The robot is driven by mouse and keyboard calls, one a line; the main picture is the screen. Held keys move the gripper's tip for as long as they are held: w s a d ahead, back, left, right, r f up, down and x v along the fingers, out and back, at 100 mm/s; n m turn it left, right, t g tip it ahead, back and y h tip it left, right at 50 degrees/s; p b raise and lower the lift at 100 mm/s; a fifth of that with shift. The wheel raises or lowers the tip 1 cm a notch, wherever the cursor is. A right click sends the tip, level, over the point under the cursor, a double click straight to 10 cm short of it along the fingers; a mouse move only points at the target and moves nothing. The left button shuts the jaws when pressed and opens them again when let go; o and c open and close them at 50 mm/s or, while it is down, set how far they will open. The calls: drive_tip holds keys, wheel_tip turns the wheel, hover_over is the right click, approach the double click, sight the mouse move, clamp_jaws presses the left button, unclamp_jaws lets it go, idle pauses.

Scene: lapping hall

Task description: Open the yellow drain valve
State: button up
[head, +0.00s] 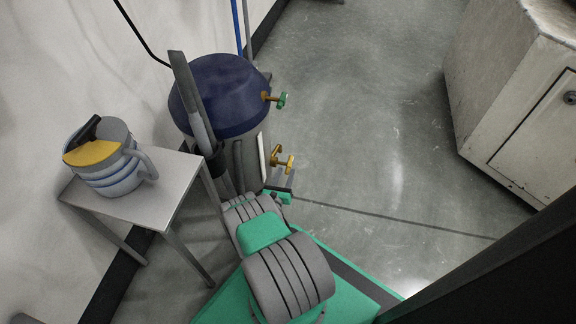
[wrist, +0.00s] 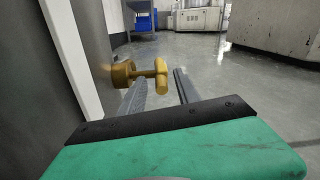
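The yellow drain valve (head: 283,161) sticks out from the lower right side of the grey tank with a dark blue top (head: 228,95). In the wrist view the valve (wrist: 160,70) has a round brass-coloured base on the tank wall, a short stem and an upright crossbar handle. My gripper (wrist: 160,86) is open, with one grey finger on each side of an empty gap. The handle appears just beyond and above the fingertips; I see no clear contact. In the head view my gripper (head: 283,181) is just below the valve, partly hidden by my wrist.
A small table (head: 150,197) with a grey and yellow jug (head: 103,160) stands at left. A worn pale cabinet (head: 512,105) stands at right. The floor between tank and cabinet is clear.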

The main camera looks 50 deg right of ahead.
sight(289, 163)
drive_tip(key=b+x, duration=0.3)
drive_tip(key=x, duration=0.2)
drive_tip(key=shift+f, duration=0.1)
drive_tip(key=shift+w+d, duration=0.1)
drive_tip(key=shift+d, duration=0.15)
drive_tip(key=shift+c, duration=0.2)
clamp_jaws()
